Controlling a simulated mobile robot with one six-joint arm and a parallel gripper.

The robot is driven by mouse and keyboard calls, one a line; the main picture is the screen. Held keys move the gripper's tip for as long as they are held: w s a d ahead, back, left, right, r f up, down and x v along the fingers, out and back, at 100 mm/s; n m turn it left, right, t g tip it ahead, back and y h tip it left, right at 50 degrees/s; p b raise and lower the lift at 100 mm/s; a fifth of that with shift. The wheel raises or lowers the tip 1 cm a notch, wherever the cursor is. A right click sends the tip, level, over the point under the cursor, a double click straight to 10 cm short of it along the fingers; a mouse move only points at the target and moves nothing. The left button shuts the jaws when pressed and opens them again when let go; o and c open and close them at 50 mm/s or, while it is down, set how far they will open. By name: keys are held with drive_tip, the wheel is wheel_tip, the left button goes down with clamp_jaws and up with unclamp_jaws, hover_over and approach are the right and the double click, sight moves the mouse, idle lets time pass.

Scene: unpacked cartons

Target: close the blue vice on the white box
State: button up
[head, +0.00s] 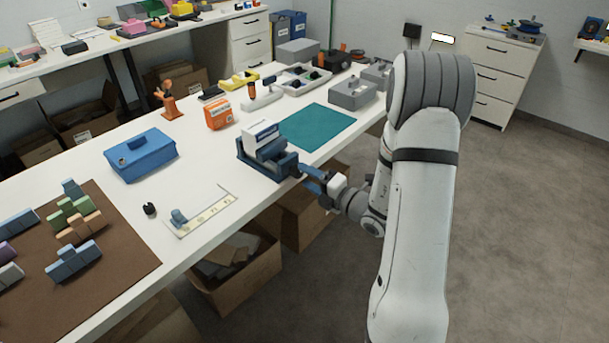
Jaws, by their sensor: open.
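The blue vice (281,167) stands near the front edge of the white table. The white box (262,134) sits upright in the vice, between its jaws. From this view I cannot tell whether both jaws touch the box. My gripper (306,177) is at the front right of the vice, beyond the table edge, with its blue fingers reaching toward the vice's near end. The gripper is open. Whether a part of the vice lies between its fingers is too small to tell.
A blue toolbox (142,156) and an orange box (218,113) stand left of the vice. A teal mat (318,127) lies clear behind it to the right. A brown mat (118,238) holds several coloured blocks. Open cartons (236,272) stand under the table edge.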

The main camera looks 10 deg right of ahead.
drive_tip(key=v, duration=0.5)
drive_tip(key=shift+s+d, duration=0.25)
drive_tip(key=shift+s, duration=0.1)
drive_tip(key=shift+a, duration=0.1)
drive_tip(key=s+a+r+n+g+p, duration=0.3)
drive_tip(key=s+a+r+n+g, duration=0.4)
drive_tip(key=n, duration=0.5)
drive_tip(key=s+a+r+n+g+p, duration=0.45)
drive_tip(key=s+a+n+g, duration=0.35)
drive_tip(key=n, duration=0.5)
drive_tip(key=s+d+r+n+t+h+p, duration=0.1)
drive_tip(key=s+d+r+n+h+p, duration=0.1)
drive_tip(key=d+r+n+h, duration=0.3)
drive_tip(key=s+d+r+n+t+h+p, duration=0.2)
drive_tip(key=s+d+r+n+h+p, duration=0.1)
drive_tip(key=n, duration=1.1)
wheel_tip(320, 180, up, 2)
drive_tip(key=s+d+h, duration=0.1)
drive_tip(key=d+h, duration=0.1)
drive_tip(key=shift+s+r+h, duration=0.2)
drive_tip(key=shift+h, duration=0.1)
